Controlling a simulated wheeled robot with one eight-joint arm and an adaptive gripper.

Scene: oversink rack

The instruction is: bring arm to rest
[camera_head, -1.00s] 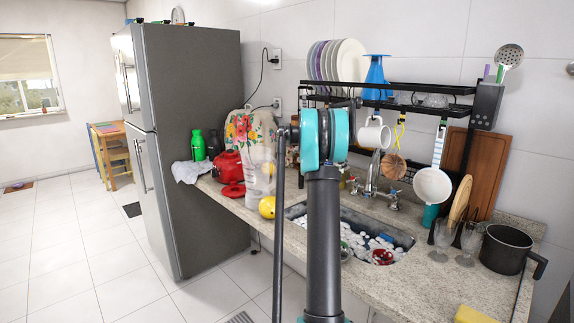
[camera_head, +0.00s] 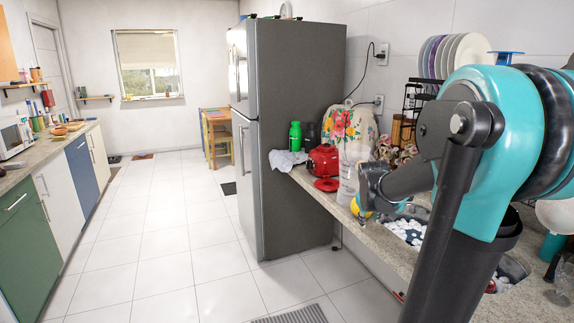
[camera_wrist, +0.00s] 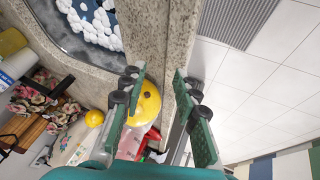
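My gripper (camera_wrist: 160,82) shows in the wrist view with its two green fingers apart and nothing held between them. Behind the gap are a yellow round thing (camera_wrist: 148,98) with a dark spot and the stone counter (camera_wrist: 155,40) edge; the gripper's distance from them is hard to judge. In the head view my arm fills the right side, with its dark forearm (camera_head: 405,182) reaching left over the counter. The fingers are not clear there.
The sink (camera_wrist: 85,25) with white pebble-like pieces lies beside the counter edge. A red pot (camera_head: 322,160), a green bottle (camera_head: 295,136) and a floral cover (camera_head: 350,128) stand on the counter near the fridge (camera_head: 290,130). The tiled floor (camera_head: 170,220) at left is clear.

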